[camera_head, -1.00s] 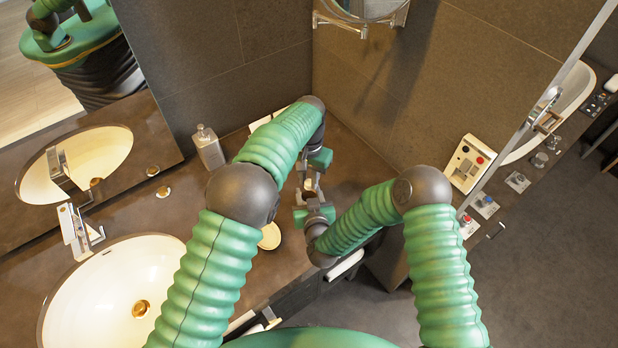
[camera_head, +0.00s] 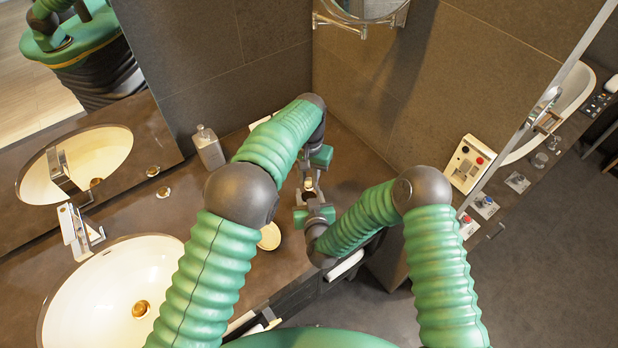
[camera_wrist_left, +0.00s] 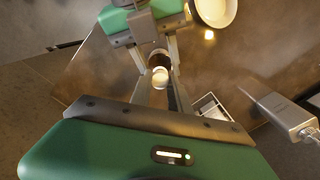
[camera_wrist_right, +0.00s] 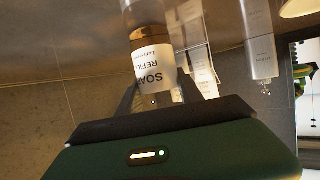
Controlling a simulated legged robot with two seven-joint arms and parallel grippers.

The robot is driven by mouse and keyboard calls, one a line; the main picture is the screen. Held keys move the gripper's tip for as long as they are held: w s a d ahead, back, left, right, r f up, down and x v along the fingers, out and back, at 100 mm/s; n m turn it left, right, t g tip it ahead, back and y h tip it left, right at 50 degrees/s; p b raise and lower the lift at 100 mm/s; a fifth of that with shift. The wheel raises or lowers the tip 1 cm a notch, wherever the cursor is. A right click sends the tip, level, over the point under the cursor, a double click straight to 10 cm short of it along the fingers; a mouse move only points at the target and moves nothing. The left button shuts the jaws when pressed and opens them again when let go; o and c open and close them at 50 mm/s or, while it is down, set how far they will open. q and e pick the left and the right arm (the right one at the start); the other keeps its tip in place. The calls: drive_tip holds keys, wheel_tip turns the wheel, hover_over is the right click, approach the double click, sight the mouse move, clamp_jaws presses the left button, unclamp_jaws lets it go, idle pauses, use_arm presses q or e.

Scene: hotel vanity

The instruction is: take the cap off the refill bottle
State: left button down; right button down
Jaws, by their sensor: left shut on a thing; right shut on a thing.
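The refill bottle (camera_wrist_right: 152,72) shows in the right wrist view, amber-brown with a white label reading "SOAP REFILL". My right gripper (camera_head: 311,202) is shut on it. In the left wrist view, its brown part (camera_wrist_left: 159,58) shows between the two grippers, and the pale round cap (camera_wrist_left: 160,78) lies between the fingertips of my left gripper (camera_wrist_left: 161,84). My left gripper is shut on the cap. The two grippers face each other above the counter in the head view. Fingers hide much of the cap, and whether it is apart from the neck cannot be told.
The dark counter (camera_head: 205,235) holds a white sink (camera_head: 105,290) with a faucet on the left. A grey soap dispenser (camera_head: 208,147) stands by the back wall. A pale round dish (camera_head: 270,236) lies left of the grippers. Walls close in behind and right.

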sight(309, 180)
use_arm(q)
drive_tip(key=shift+r, duration=0.7)
drive_tip(key=shift+r, duration=2)
use_arm(e)
drive_tip(key=c, duration=0.7)
unclamp_jaws()
